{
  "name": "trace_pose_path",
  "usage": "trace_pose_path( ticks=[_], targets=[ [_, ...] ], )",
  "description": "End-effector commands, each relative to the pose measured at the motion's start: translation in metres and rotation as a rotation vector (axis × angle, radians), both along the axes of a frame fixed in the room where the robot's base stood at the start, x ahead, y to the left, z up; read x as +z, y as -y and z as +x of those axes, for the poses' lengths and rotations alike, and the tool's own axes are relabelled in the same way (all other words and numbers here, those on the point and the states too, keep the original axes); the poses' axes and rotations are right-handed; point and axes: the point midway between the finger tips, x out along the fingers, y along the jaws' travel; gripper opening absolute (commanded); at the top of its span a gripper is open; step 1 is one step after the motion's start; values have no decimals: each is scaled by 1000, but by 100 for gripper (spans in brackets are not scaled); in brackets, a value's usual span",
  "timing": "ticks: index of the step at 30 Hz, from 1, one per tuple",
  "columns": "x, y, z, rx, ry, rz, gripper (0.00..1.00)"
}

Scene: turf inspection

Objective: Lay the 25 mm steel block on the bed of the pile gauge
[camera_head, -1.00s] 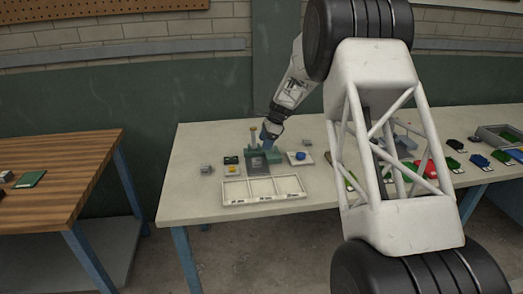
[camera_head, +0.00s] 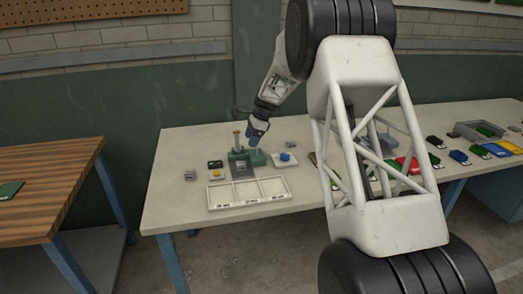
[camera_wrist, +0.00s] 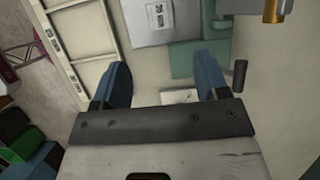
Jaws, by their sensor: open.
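The pile gauge (camera_head: 258,158) has a green base, a brass post and a dark grey plate in front, on the pale table. A small grey block (camera_head: 190,174) lies to its left; it looks like the steel block, but its size cannot be read. My gripper (camera_head: 255,138) is above the back right of the gauge, with blue fingers pointing down. In the wrist view my gripper (camera_wrist: 165,75) is open with nothing held between its fingers. There the gauge (camera_wrist: 192,58) shows beyond the fingers, with a labelled grey plate (camera_wrist: 150,32) beside it.
A white three-compartment tray (camera_head: 248,205) lies in front of the gauge. A white plate with a blue piece (camera_head: 285,157) is to the right. A yellow piece (camera_head: 216,175) and a dark piece (camera_head: 215,163) stand between block and gauge. Coloured samples lie farther right.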

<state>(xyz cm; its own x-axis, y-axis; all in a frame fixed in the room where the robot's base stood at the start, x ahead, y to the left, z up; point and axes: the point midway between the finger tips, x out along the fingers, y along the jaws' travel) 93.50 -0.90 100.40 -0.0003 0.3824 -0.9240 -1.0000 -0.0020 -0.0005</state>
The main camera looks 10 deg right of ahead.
Motion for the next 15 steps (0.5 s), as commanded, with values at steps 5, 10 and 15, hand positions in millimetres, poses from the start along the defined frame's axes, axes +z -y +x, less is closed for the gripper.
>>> trace_pose_path(
  ticks=[5, 10, 15],
  targets=[
    [10, -1, -9, 23, 13, -8, 68],
    [33, -3, -33, 85, 47, -27, 68],
    [64, -5, -72, 183, 95, -58, 68]
  ],
)
